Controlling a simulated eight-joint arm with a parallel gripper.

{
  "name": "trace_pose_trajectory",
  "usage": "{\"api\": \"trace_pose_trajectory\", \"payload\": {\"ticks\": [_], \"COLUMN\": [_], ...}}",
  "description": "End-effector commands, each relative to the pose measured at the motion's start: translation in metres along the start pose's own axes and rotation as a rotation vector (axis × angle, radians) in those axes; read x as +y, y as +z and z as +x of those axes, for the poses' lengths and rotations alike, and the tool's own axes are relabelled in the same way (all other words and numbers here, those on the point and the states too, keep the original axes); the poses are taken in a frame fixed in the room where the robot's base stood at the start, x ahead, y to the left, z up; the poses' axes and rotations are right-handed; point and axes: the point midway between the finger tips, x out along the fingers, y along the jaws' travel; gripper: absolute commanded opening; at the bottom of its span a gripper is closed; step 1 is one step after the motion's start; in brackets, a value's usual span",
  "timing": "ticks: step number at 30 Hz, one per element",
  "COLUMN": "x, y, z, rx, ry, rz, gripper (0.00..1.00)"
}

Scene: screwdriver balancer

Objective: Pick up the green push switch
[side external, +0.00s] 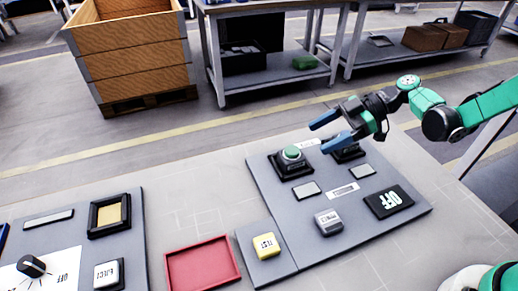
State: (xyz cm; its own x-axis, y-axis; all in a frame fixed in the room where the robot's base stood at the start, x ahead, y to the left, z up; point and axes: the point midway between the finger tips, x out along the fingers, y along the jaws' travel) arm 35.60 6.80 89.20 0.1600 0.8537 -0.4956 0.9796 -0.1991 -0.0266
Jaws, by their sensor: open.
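The green push switch (291,154) has a round green cap on a dark square base. It sits on the grey panel (275,204) near that panel's far left corner. My gripper (318,136) has blue fingers that are apart and empty. In the picture it is above and to the right of the green switch, apart from it. It partly covers another dark square-based part (348,153) to the right of the green switch, so that part's top is hidden.
The same panel holds a black OFF block (389,202), a grey button (328,222) and small plates. A yellow TEST button (266,245) and an empty red tray (203,264) are nearer the front. Another panel (133,215) with a knob is at left.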

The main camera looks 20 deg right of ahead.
Motion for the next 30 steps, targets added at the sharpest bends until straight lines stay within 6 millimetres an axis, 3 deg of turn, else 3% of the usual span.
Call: {"api": "trace_pose_trajectory", "payload": {"ticks": [12,22,23,30], "x": [0.002,0.002,0.002,0.002], "y": [0.001,0.001,0.001,0.001], "z": [0.047,0.054,0.054,0.054], "rx": [0.020,0.019,0.019,0.019], "ry": [0.008,0.010,0.010,0.010], "rz": [-0.028,-0.026,-0.026,-0.026], "gripper": [0.75,0.75,0.73,0.04]}}
